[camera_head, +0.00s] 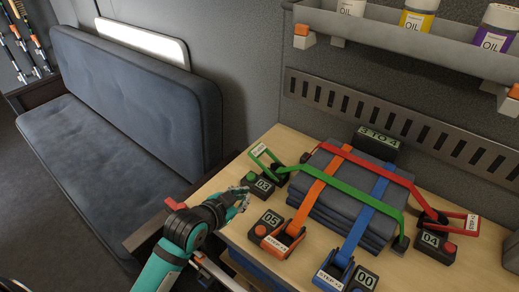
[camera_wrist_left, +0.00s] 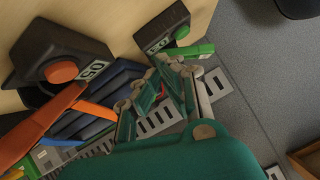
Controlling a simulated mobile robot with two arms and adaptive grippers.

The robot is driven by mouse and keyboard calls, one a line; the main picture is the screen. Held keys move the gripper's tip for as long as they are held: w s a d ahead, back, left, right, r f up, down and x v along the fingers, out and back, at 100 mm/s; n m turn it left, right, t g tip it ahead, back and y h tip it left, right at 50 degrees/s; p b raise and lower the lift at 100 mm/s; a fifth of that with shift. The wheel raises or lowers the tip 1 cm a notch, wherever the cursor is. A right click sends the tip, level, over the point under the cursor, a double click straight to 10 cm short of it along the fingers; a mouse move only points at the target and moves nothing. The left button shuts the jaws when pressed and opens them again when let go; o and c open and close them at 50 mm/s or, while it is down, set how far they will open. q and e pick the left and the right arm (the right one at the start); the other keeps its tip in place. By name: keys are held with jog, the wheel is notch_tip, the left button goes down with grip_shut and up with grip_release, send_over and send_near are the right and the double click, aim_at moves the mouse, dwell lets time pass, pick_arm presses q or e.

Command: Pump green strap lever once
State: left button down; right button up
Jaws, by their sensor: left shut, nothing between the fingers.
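The green strap lever (camera_head: 264,157) sticks up at the far left of the cloth stack, beside a dark counter box (camera_head: 264,184) reading 03. The green strap (camera_head: 345,188) runs from there over the stack to the front right. My left gripper (camera_head: 243,193) is shut and empty, just left of and in front of the 03 box. In the left wrist view its fingers (camera_wrist_left: 168,70) are together near the 03 box (camera_wrist_left: 160,42), with the green lever (camera_wrist_left: 197,50) just beyond. Whether they touch the box or lever cannot be told. My right gripper is not in view.
An orange lever (camera_head: 284,240) with a 05 counter (camera_head: 271,219) stands close in front. A blue lever (camera_head: 335,275) is further forward; a red lever (camera_head: 466,224) is at right. A shelf of oil bottles (camera_head: 417,18) hangs above. A bench (camera_head: 130,110) stands left.

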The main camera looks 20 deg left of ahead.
pick_arm(q)
jog(key=w+a+r+m+t+h, duration=0.1)
jog(key=w+r+t, duration=0.2)
jog(key=w+r, duration=0.4)
jog(key=shift+w+m+t, duration=0.2)
jog(key=shift+m+t, duration=0.1)
jog(key=shift+a+r, duration=0.1)
jog(key=p, duration=0.1)
send_over(259, 149)
jog(key=s+d, duration=0.3)
notch_tip(259, 149, down, 2)
jog(key=f, duration=0.1)
jog(key=a+f, duration=0.1)
jog(key=f, duration=0.1)
jog(key=shift+w+a, duration=0.1)
jog(key=shift+a, duration=0.2)
jog(key=shift+a+f, duration=0.2)
jog(key=shift+f, duration=0.2)
